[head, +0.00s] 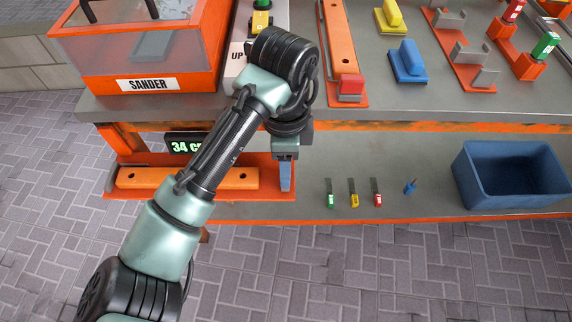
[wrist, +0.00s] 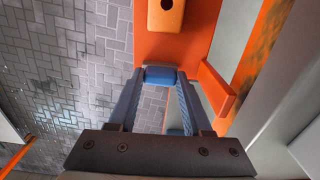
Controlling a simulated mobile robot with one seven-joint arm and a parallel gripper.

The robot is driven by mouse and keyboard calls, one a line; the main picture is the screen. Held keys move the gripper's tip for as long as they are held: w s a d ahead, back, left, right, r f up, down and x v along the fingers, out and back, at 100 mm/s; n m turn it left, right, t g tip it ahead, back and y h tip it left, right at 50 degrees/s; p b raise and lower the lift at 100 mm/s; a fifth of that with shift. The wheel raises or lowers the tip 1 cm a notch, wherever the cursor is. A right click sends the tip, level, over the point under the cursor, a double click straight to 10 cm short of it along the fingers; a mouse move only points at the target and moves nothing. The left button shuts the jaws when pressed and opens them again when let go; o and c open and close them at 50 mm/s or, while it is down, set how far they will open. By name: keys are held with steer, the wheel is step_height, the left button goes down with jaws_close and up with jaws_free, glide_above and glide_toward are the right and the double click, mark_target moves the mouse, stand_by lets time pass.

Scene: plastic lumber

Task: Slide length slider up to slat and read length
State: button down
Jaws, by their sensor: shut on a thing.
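The orange slat (head: 150,178) lies in an orange measuring tray on the lower shelf, and my arm crosses in front of its middle. Its near end with a dark hole (wrist: 166,14) shows at the top of the wrist view. My gripper (head: 286,186) is over the tray's right end, pointing down. In the wrist view its two fingers are shut on the blue length slider (wrist: 160,73). A strip of bare orange tray (wrist: 160,48) shows between the slider and the slat's end. The length display (head: 183,143) reads "34" and a cut-off unit, partly hidden by my arm.
An upright orange tray wall (wrist: 218,90) stands to the right of my fingers in the wrist view. Several small tools (head: 353,193) lie on the shelf right of the tray, then a blue bin (head: 508,175). The orange-edged workbench (head: 400,127) overhangs the shelf.

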mark_target(255, 176)
steer(key=shift+a, duration=0.15)
steer(key=shift+s+a+f, duration=0.1)
steer(key=shift+a, duration=2.55)
steer(key=shift+c, duration=0.9)
jaws_free()
step_height(255, 176, up, 7)
steer(key=p, duration=0.7)
